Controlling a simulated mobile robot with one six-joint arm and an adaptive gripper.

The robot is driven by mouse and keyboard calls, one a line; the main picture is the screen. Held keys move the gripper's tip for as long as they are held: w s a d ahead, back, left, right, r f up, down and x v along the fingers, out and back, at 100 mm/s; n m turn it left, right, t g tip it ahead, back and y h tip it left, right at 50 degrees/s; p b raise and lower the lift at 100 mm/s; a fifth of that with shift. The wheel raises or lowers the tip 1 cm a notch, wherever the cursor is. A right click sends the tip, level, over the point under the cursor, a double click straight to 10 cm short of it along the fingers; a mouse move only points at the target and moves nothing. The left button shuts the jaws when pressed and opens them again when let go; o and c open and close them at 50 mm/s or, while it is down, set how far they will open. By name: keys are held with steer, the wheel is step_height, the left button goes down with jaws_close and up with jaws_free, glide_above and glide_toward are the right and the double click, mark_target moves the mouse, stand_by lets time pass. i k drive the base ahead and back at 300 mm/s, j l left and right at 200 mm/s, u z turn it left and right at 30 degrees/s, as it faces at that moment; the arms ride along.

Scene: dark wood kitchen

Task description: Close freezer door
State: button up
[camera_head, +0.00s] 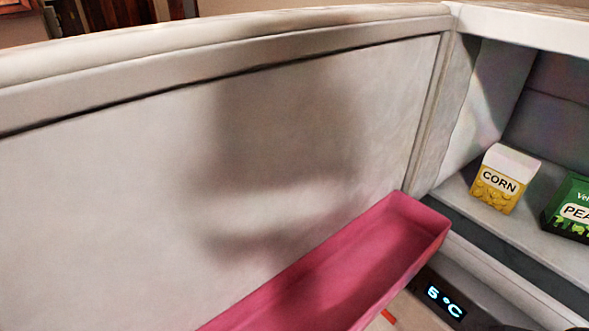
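The freezer door (150,170) stands open and fills the left and middle of the view, with its pale inner face toward me. Its hinge side meets the freezer body (530,30) at the upper right. A dark shadow lies on the door's inner face. The freezer compartment is open at the right, with its light shelf (485,220) showing. My gripper is not in view, and the door's outer side and far edge are hidden or out of frame.
A long pink bin (400,235) sits along the door's lower inner side. A corn carton (505,180) and a green peas package (572,208) stand on the shelf. A display (444,300) reading 5 °C is below. Dark wood (125,12) shows behind the door.

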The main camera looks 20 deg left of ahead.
mark_target(248, 171)
steer(key=k+j+z, duration=0.25)
steer(key=k, duration=0.4)
steer(key=k+j+z, duration=0.25)
steer(key=k, duration=0.35)
steer(key=j+z, duration=0.15)
steer(key=j, duration=0.35)
steer(key=j+z, duration=0.1)
steer(key=j, duration=0.35)
steer(key=k+j+z, duration=0.15)
steer(key=j, duration=0.35)
steer(key=j+z, duration=0.15)
steer(key=j, duration=0.3)
steer(key=k+j+z, duration=0.1)
steer(key=j, duration=0.4)
steer(key=k+j+z, duration=0.1)
steer(key=z, duration=0.2)
steer(key=k+j+z, duration=0.1)
steer(key=j+z, duration=0.15)
